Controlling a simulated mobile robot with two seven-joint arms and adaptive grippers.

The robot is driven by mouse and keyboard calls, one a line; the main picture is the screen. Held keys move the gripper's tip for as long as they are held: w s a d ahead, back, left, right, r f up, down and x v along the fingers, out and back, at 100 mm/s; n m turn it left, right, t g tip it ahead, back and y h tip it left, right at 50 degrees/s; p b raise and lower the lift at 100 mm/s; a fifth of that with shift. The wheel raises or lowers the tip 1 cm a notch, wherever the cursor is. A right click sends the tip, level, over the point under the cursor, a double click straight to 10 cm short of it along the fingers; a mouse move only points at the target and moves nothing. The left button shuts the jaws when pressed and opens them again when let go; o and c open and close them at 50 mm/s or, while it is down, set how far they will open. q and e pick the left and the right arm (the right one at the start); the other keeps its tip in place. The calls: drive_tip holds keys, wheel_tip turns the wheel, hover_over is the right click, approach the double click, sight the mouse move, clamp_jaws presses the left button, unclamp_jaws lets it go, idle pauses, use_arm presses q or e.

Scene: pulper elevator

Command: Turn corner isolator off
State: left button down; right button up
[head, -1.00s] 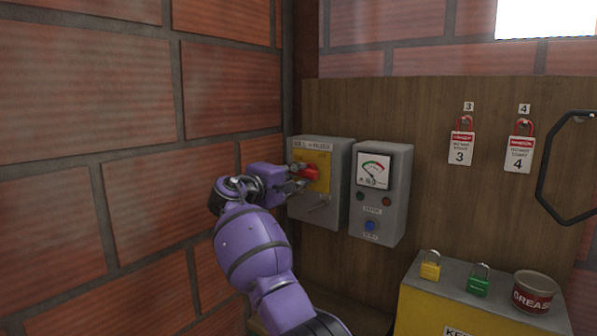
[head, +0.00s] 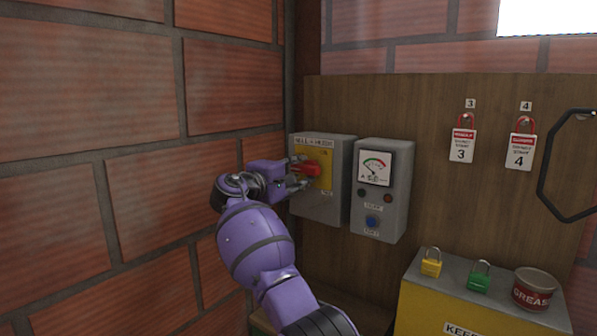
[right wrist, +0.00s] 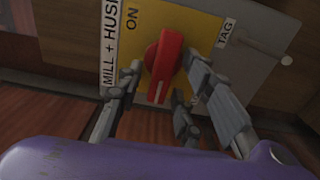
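The corner isolator is a grey box (head: 318,208) with a yellow plate (head: 325,180) and a red rotary handle (head: 307,169), mounted where brick wall and wooden panel meet. In the right wrist view the red handle (right wrist: 163,68) lies along the picture's vertical, its white mark at the lower end. The "ON" lettering is to its upper left; no "OFF" lettering is readable. My right gripper (head: 296,174) is at the handle. In the right wrist view its fingers (right wrist: 165,75) are spread around the handle, with narrow gaps; contact is unclear. My left gripper is out of view.
A grey meter box (head: 392,220) hangs close to the isolator's right. Danger tags 3 (head: 461,147) and 4 (head: 520,152) hang on the panel. A yellow cabinet (head: 435,308) carries a yellow padlock (head: 431,263), a green padlock (head: 479,278) and a grease tin (head: 534,290).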

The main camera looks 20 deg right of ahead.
drive_tip(key=v, duration=1.2)
drive_tip(key=shift+f, duration=0.1)
